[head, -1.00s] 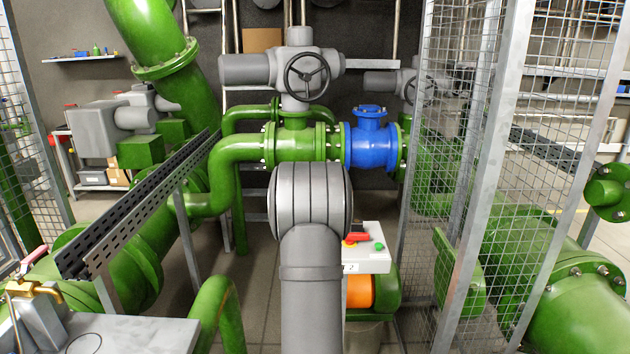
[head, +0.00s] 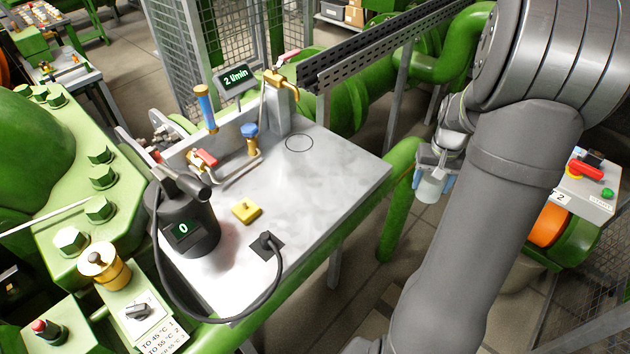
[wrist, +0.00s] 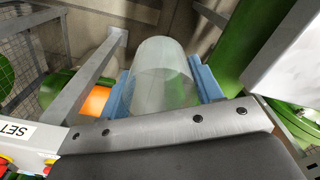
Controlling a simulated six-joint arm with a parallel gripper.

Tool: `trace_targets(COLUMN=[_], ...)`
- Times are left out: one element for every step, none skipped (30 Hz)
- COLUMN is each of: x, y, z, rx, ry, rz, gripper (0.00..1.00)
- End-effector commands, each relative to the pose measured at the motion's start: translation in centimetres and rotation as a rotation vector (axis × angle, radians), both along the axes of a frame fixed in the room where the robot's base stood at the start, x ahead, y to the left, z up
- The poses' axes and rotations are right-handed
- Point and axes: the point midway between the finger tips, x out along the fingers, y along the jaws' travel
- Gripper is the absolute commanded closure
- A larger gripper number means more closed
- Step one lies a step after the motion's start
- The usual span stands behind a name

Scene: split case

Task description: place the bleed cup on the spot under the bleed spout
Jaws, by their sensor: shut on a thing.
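The bleed cup, a clear whitish cup (head: 431,187), is held in my gripper (head: 432,180). In the wrist view the cup (wrist: 160,77) sits between two blue fingers, which press on its sides. The gripper and cup hang beyond the right edge of the grey bench top, over the floor. The bleed spout (head: 283,82) is a brass tap on a grey block at the back of the bench. A thin dark circle (head: 299,144) marks the spot on the bench top, just in front of that block. The circle is bare.
On the bench top (head: 330,185) stand a dark canister (head: 184,222) with a hose, a yellow block (head: 246,210), brass valve fittings (head: 251,142) and a flow display (head: 236,78). A green pipe (head: 397,200) rises between cup and bench. The bench's right part is clear.

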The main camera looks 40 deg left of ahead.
Motion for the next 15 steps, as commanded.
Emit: trace_targets(x=[-1.0,-1.6,-2.5,-3.3,-4.0,-5.0,-5.9,-6.7,-7.8,-8.6,-9.4,-10.5,-11.2,-11.9,-12.7], y=[1.9,2.9,4.1,4.9,5.8,6.9,7.7,8.4,9.3,9.9,10.5,11.2,11.6,12.0,12.4], z=[1.6,2.5,3.6,4.4,5.3,6.4,7.2,8.0,9.1,9.8,10.5,11.4,12.1,12.6,13.3], rx=[0.002,0.002,0.003,0.002,0.002,0.003,0.002,0.003,0.003,0.003,0.003,0.002,0.002,0.002,0.002], ry=[-0.006,-0.006,-0.007,-0.006,-0.006,-0.007,-0.004,-0.007,-0.005,-0.005,-0.005,-0.004,-0.004,-0.004,-0.003], rz=[0.061,0.094,0.140,0.173,0.207,0.253,0.287,0.321,0.364,0.394,0.425,0.463,0.488,0.513,0.543], gripper=[0.63,0.63,0.63,0.63,0.63,0.63,0.63,0.63,0.63,0.63,0.63,0.63,0.63,0.63,0.63])
